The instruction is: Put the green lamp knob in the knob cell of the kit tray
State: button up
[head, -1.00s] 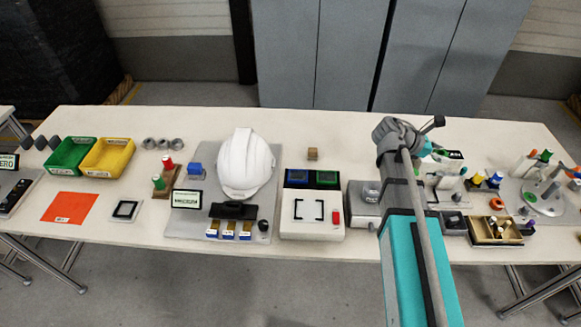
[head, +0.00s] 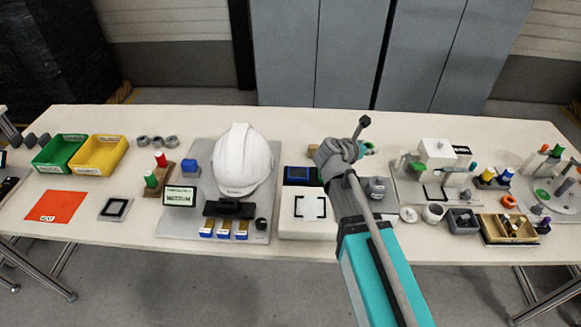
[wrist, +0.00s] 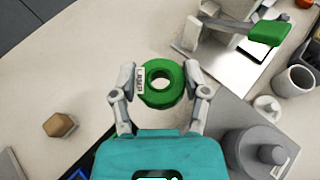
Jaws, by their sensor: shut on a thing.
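A tan tray with compartments (head: 511,243) stands at the right front of the table and holds small parts. I cannot make out which cell is the knob cell.
A white machine (head: 437,152) with a green lever (wrist: 266,33) stands right of my gripper. A grey cylindrical part (wrist: 257,150), a grey cup (wrist: 295,82) and a dark grey bin (head: 462,222) are nearby. A small brown block (wrist: 58,125) lies left.

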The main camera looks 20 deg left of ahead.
dwell(0.3)
jog(key=w+a+f+b, duration=0.2)
jog(key=w+f+b, duration=0.1)
jog(key=w+a+f+b, duration=0.6)
jog(key=w, duration=0.1)
jog(key=shift+a, duration=0.2)
dwell(0.3)
jog(key=shift+w+f, duration=0.1)
jog(key=shift+w+a+f+b, duration=0.3)
jog(key=shift+f+b, duration=0.25)
jog(key=shift+b, duration=0.1)
jog(key=shift+f+b, duration=1.35)
jog(key=shift+f, duration=0.05)
jog(key=shift+f, duration=0.1)
